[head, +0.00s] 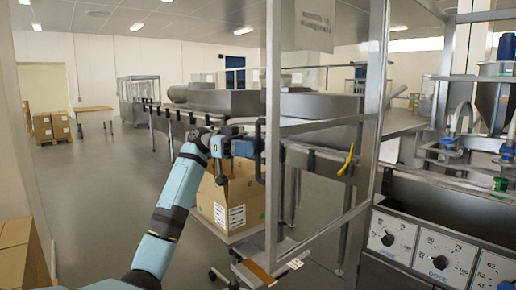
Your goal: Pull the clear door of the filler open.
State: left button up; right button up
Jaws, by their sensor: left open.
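The clear door (272,215) of the filler is a metal-framed see-through panel right of centre. It appears to stand out from the filler's front at an angle. A dark upright handle (259,150) sits on its left post. My left gripper (243,140) is open beside the handle, its fingers pointing right towards it. I cannot tell whether the fingers touch the handle or stand around it. The filler (440,200) is at the right, with nozzles and hoses above a metal trough. My right gripper is not in view.
A cardboard box (228,195) stands behind my left gripper, low beside the door. A conveyor line (215,105) runs behind. White dial panels (440,258) are at lower right. Stacked boxes (15,255) are at the left edge. The grey floor (100,195) at left is clear.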

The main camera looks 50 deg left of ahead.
pick_arm(q)
jog(key=v, duration=1.2)
jog(key=shift+p, duration=0.4)
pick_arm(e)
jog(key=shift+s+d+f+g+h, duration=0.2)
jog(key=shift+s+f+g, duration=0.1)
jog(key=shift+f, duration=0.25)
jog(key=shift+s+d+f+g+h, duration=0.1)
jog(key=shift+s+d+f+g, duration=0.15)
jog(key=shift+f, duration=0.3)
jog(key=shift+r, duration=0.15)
